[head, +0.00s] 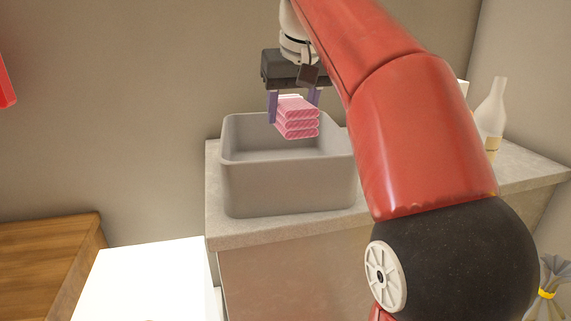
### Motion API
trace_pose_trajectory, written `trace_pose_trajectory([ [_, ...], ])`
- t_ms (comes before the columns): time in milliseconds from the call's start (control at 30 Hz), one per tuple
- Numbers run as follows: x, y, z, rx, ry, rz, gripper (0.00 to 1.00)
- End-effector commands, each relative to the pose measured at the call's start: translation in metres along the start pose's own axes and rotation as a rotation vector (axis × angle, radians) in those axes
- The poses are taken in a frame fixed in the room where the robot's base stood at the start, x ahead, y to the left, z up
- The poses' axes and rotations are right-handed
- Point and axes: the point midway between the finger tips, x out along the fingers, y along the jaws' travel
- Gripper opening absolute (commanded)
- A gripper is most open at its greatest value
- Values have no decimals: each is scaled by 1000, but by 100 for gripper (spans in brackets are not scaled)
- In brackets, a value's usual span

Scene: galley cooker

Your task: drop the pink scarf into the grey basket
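The pink scarf (298,122) is a folded, striped stack held in the air in the head view. My gripper (293,104) points down with its two purple fingers on either side of the scarf, shut on it. The grey basket (270,186) is an open, rounded rectangular bin on the counter. The scarf hangs over the basket's opening, near its back rim in the picture. The part of the basket's interior that shows looks empty; its floor is mostly hidden by the front wall. My red arm covers the basket's right edge.
The basket stands on a grey stone counter (235,233) against the wall. A white bottle (492,112) stands at the counter's right. A white surface (150,280) and a wooden top (45,255) lie at lower left. A grey bag with a yellow tie (551,281) is at lower right.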

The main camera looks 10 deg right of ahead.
Motion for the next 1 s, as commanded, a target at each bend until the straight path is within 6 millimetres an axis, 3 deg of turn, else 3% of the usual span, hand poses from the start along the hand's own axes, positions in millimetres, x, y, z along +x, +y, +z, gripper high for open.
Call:
trace_pose_trajectory([
  [33,10,0,4,0,2,0,31],
  [133,15,0,6,0,2,0,31],
  [533,16,0,6,0,2,0,31],
  [567,16,0,6,0,2,0,58],
  [700,16,0,6,0,2,0,76],
  [1000,15,0,6,0,2,0,80],
])
